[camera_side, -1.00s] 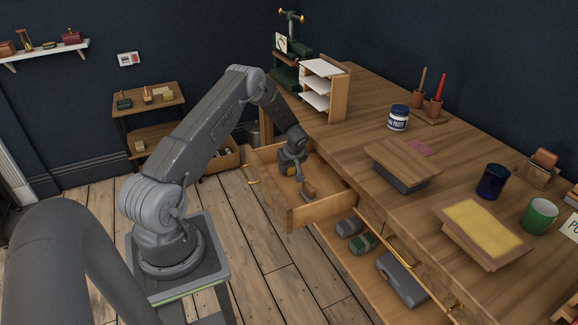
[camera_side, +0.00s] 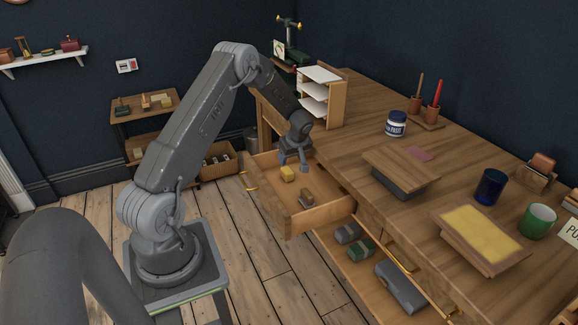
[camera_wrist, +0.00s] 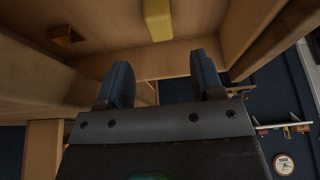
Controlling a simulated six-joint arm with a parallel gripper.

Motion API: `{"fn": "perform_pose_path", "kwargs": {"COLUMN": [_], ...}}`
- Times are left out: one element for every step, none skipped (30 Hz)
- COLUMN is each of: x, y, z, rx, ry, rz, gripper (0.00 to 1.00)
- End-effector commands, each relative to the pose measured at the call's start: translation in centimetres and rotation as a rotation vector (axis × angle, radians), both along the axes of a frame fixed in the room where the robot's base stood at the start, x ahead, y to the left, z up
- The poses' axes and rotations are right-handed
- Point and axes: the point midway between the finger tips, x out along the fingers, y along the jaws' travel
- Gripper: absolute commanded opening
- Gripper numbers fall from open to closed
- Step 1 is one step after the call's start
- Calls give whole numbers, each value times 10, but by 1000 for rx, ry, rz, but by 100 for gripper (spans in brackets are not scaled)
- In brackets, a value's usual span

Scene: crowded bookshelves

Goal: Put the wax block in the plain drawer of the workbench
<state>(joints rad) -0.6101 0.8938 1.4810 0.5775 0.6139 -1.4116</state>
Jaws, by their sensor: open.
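The yellow wax block (camera_side: 287,173) lies on the floor of the open upper drawer (camera_side: 271,205) of the workbench (camera_side: 350,118). It also shows in the wrist view (camera_wrist: 158,20), at the top of the picture.
On the bench stand a white shelf unit (camera_side: 322,95), a paste jar (camera_side: 396,124), stacked boards (camera_side: 401,165) and mugs (camera_side: 490,186).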

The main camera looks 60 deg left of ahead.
Motion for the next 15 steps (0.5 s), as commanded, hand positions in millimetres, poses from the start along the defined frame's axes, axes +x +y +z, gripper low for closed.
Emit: {"fn": "perform_pose_path", "kwargs": {"x": [1, 1, 1, 1, 1, 1, 1, 2, 3, 4, 6, 7, 7, 7, 6], "y": [-3, -4, -6, -7, -8, -10, -11, -14, -19, -24, -31, -42, -52, -63, -80], "z": [8, 11, 15, 17, 19, 22, 26, 30, 38, 46, 56, 71, 85, 99, 118], "rx": [1, 1, 0, 0, 0, 0, 1, 1, 1, 1, 1, 2, 1, 1, 0], "ry": [-3, -2, -2, -1, -1, -1, -2, -2, -3, -4, -5, -4, -4, -4, -4], "rz": [-1, -1, -1, 0, 0, -3, -6, -14, -33, -50, -75, -114, -149, -189, -246], "gripper": [61, 61, 61, 61, 61, 61, 61, 61, 61, 61, 61, 61, 61, 61, 61]}}
